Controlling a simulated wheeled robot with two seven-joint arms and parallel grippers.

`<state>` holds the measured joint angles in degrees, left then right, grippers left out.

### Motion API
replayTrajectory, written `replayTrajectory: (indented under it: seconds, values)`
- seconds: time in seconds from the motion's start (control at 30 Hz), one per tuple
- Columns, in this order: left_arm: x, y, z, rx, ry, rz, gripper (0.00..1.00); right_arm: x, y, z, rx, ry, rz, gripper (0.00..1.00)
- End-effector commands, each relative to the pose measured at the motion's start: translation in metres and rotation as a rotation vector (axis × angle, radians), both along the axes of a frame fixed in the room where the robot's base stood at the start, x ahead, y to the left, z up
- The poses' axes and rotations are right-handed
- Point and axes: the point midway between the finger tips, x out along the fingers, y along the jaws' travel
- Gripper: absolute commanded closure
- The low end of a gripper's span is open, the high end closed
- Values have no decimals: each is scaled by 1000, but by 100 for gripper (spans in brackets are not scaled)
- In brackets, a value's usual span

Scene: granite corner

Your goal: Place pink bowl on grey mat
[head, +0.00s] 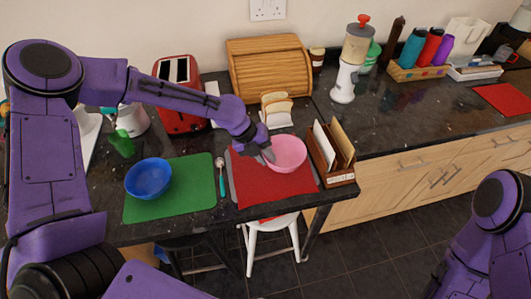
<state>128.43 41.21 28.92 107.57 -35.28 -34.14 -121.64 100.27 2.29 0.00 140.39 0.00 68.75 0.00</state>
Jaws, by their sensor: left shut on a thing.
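The pink bowl (288,154) is upright at the back right of a red mat (272,187) on the dark counter. My left gripper (268,155) is shut on the bowl's left rim. I cannot tell whether the bowl touches the mat or hangs just above it. A thin grey strip (230,178), possibly the grey mat, shows along the red mat's left edge; the rest of it is hidden. Part of my right arm shows at the lower right, but its gripper is out of view.
A blue bowl (148,179) sits on a green mat (186,195) to the left, with a spoon (221,178) between the mats. A wooden holder (335,170) stands close right of the pink bowl. A toast rack (277,112), bread box (268,72) and red toaster (178,98) stand behind.

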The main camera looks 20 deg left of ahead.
Motion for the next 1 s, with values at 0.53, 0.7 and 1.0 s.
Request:
replayTrajectory:
  seconds: [0.53,0.7,1.0]
  values:
    - [0,1,-15,1,-1,0,100,0,0,-3,0,0,0,57]
    - [-1,1,-16,3,3,-1,70,0,0,-3,0,0,0,57]
    - [-2,5,-1,1,2,2,70,0,0,1,0,0,0,57]
